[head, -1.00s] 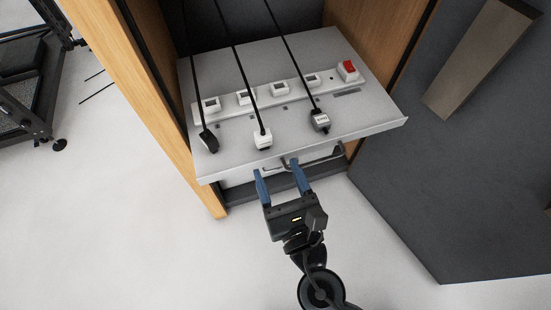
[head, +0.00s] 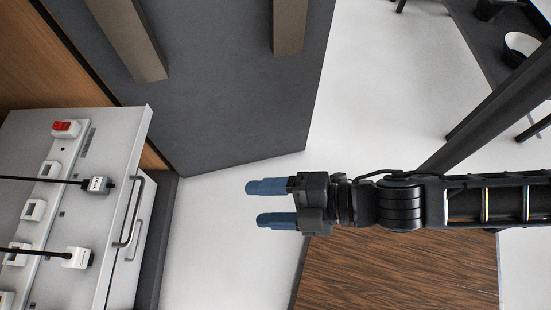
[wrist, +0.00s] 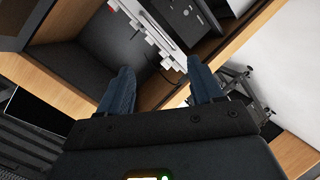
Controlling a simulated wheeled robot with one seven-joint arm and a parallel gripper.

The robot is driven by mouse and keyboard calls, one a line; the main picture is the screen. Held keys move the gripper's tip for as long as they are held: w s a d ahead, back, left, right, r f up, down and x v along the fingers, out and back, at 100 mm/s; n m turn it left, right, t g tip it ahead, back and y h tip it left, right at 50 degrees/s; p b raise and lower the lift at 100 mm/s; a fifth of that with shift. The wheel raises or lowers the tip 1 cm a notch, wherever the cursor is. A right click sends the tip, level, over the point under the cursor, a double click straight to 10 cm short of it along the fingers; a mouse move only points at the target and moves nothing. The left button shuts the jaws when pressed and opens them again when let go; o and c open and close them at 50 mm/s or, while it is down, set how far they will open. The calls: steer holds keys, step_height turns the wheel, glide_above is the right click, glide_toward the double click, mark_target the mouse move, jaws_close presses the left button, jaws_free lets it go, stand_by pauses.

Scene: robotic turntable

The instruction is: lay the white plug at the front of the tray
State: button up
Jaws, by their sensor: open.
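The white plug (head: 77,257) lies on the grey tray (head: 118,140), close to its front edge, with its black cord running back to the left. My gripper (head: 264,204) is open and empty. It is out over the floor, to the right of the tray and well apart from the plug. In the wrist view its two blue fingers (wrist: 160,88) are spread, with nothing between them. The plug cannot be made out clearly in the wrist view.
A grey plug (head: 98,184) lies on the tray beside the white one. A socket strip with a red switch (head: 66,128) stands behind them. Handles (head: 136,208) stick out from the front. A dark panel (head: 230,80) stands behind, and a wooden surface (head: 400,270) is below my arm.

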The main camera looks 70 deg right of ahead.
steer(key=s+d+r+m+h, duration=0.2)
steer(key=s+d+r+m, duration=0.2)
steer(key=r+m, duration=0.5)
steer(key=s+m, duration=0.2)
steer(key=m, duration=0.2)
steer(key=shift+s+m+t+h, duration=0.25)
steer(key=shift+m+t+h, duration=0.05)
steer(key=shift+m+h, duration=0.1)
stand_by(0.4)
